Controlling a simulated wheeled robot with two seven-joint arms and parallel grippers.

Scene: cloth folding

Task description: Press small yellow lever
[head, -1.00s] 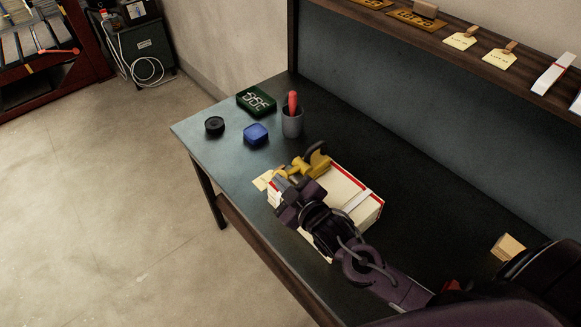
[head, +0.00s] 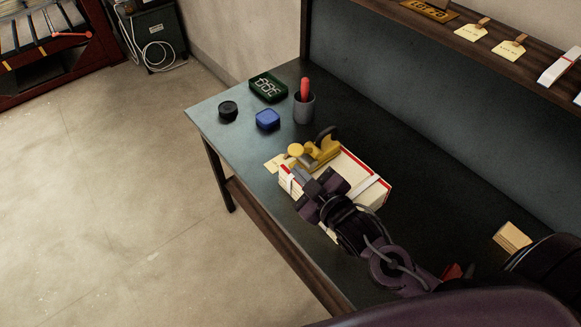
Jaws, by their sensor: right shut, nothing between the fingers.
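A yellow tool (head: 324,150) with a dark curved handle lies on top of the white box (head: 365,166) with red edges. The small yellow lever (head: 295,150) shows as a rounded yellow end at the tool's left side. My right gripper (head: 296,172) is over the box's left part, just in front of the yellow lever. Its fingers are shut and hold nothing. I cannot tell whether the fingertips touch the tool. The gripper and arm hide part of the box. My left gripper is out of view.
A wooden block (head: 512,238) lies at right.

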